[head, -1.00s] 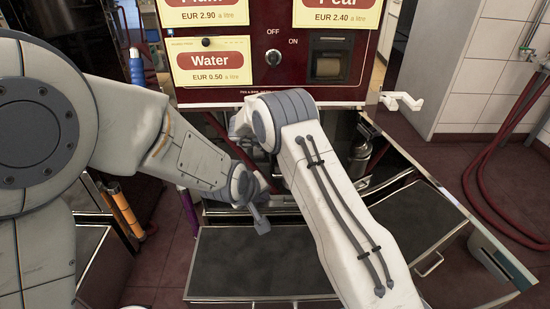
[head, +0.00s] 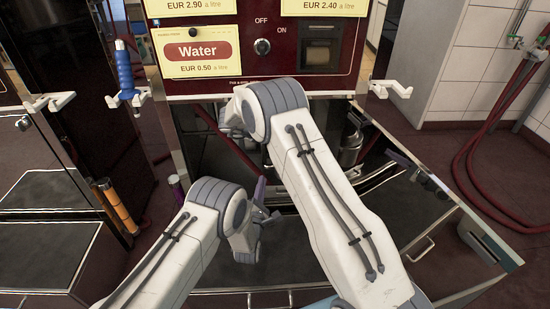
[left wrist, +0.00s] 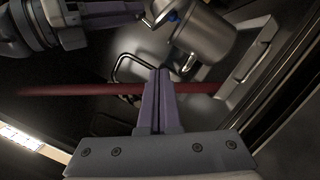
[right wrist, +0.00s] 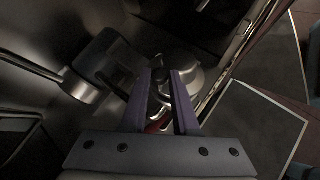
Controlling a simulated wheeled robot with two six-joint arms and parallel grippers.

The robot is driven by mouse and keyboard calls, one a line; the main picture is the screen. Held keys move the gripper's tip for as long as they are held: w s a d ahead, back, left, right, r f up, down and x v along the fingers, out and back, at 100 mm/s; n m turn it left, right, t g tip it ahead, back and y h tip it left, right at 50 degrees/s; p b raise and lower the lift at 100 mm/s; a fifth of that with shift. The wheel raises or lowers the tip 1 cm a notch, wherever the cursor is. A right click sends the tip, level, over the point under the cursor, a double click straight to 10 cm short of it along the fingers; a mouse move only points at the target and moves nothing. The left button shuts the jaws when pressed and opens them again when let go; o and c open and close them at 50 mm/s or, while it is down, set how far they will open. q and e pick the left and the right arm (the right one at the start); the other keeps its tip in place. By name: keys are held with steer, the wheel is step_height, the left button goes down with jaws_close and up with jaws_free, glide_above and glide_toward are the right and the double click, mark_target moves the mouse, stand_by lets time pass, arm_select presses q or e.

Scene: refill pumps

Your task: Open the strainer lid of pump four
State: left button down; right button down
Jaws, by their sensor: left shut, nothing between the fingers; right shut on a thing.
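A metal strainer canister (left wrist: 205,40) stands in the cabinet, at the upper middle of the left wrist view, with a small blue part near its top. In the right wrist view a round metal lid (right wrist: 188,76) lies just beyond my right gripper (right wrist: 162,78). That gripper is shut on a dark knob (right wrist: 160,92) between its fingers. My left gripper (left wrist: 158,76) is shut and empty, below the canister and apart from it; its purple fingers also show in the head view (head: 259,190). My right fingers are hidden behind the arm in the head view. No pump number is readable.
A red hose (left wrist: 90,90) crosses the cabinet behind my left fingers. A bent wire handle (left wrist: 128,62) stands near the canister. The vending panel (head: 260,60) is above the open cabinet. A drawer edge and metal side wall (head: 430,185) bound the right.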

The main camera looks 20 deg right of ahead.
arm_select(q)
steer(key=w+d+r, duration=0.3)
steer(key=w+d, duration=0.4)
steer(key=shift+w+d+r, duration=0.15)
steer(key=shift+w+r, duration=0.1)
steer(key=shift+w, duration=0.05)
arm_select(e)
steer(key=shift+d, duration=0.1)
stand_by(0.3)
arm_select(q)
steer(key=shift+s+d+r, duration=0.15)
steer(key=shift+d+r, duration=0.35)
steer(key=shift+r, duration=0.15)
arm_select(e)
steer(key=c, duration=0.7)
jaws_free()
arm_select(q)
steer(key=shift+f, duration=0.1)
